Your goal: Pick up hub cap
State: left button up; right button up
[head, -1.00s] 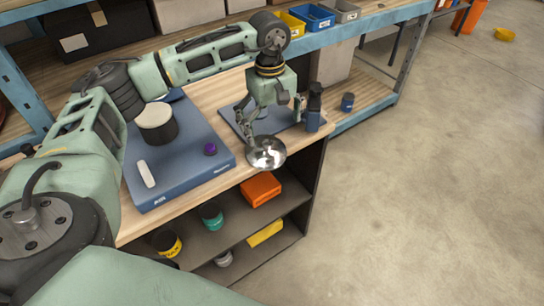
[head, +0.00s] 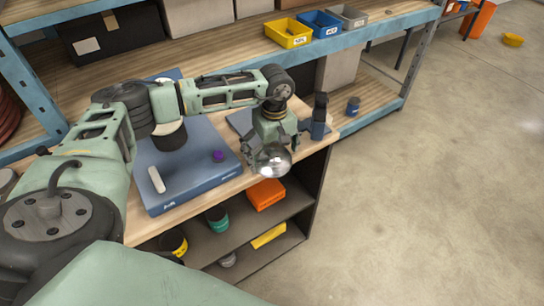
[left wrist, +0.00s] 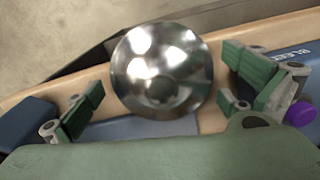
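The hub cap (head: 273,164) is a shiny, round metal dome at the front edge of the wooden bench. In the left wrist view the hub cap (left wrist: 160,70) shows whole, between the two fingers. My left gripper (head: 269,152) is directly over the hub cap in the head view and hides its far part. Its fingers are spread on either side of the cap, with a visible gap on both sides. The gripper is open and holds nothing. My right gripper is not in view.
A blue platform (head: 200,180) with a purple knob (head: 218,156) stands left of the gripper. A dark blue upright object (head: 318,118) is close on the right. Shelves below hold an orange box (head: 266,194). Blue-framed shelving with bins (head: 319,24) stands behind; open floor lies right.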

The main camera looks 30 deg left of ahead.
pick_arm(q)
jog(key=c, duration=1.1)
jog(key=shift+c, duration=0.2)
jog(key=shift+r, duration=0.2)
